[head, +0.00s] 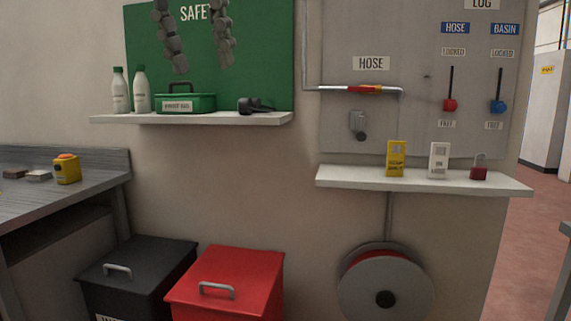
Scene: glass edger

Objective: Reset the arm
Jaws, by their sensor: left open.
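My left gripper (203,65) hangs in from the top edge of the head view, in front of a green safety board (265,60). Its two dark grey fingers point down and stand well apart, with nothing between them. The fingertips show above the shelf with the green first aid box (187,103); the distance between them is hard to judge. The rest of my left arm is out of frame. My right gripper is not in view.
A wall shelf (215,119) holds two white bottles and dark goggles (255,105). A second shelf (420,179) holds small items below a panel with levers. A black bin (145,265), a red bin (235,270) and a hose reel (386,275) stand below. A workbench (95,190) is left.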

